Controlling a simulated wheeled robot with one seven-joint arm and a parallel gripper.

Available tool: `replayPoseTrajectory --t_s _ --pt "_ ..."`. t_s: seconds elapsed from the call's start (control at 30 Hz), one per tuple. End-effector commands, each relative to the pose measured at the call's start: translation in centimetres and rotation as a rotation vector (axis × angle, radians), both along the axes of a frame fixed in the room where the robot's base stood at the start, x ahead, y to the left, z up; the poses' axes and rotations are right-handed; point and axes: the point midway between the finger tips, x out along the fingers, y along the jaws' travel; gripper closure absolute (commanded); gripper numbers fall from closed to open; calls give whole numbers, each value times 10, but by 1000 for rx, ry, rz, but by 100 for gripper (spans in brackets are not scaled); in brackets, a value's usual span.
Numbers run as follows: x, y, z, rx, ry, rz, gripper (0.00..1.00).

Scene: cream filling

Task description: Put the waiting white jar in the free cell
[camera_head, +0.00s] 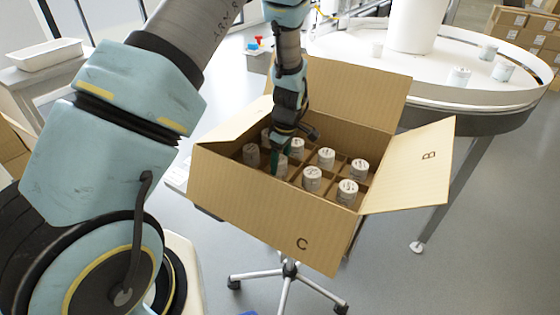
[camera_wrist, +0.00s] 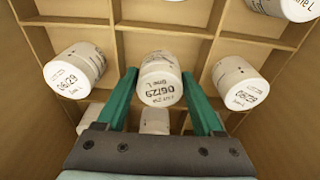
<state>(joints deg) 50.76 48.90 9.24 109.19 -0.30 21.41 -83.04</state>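My gripper (camera_head: 274,172) is down inside the open cardboard box. In the wrist view its two green fingers (camera_wrist: 159,74) stand on either side of a white jar (camera_wrist: 160,80) with a printed lid. Narrow gaps show between the fingers and this jar at lid height, so the gripper looks open around it. The jar stands in the divided box, lid towards the camera; its base is hidden. It also shows beside the fingers in the head view (camera_head: 282,167). Other white jars stand left (camera_wrist: 75,70) and right (camera_wrist: 238,82) of it. I cannot make out a clearly empty cell.
The box (camera_head: 250,205) has cardboard dividers and raised flaps, one marked B (camera_head: 425,165). It stands on a wheeled base (camera_head: 288,270). A white tray (camera_head: 45,54) lies far left.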

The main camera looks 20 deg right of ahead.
Motion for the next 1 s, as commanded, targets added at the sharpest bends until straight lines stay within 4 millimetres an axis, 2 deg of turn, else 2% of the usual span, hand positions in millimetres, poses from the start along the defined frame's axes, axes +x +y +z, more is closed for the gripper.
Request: replayPoseTrajectory --t_s 0.03,0.2,0.4,0.57,0.67,1.0 --pt "0 0 0 0 0 0 24" --pt "0 0 0 0 0 0 6" --pt "0 0 1 0 0 0 6" --pt "0 -1 9 -1 -2 0 6" --pt "-1 -3 23 -3 -4 -2 6" --pt "-8 -8 92 -3 -2 0 6"
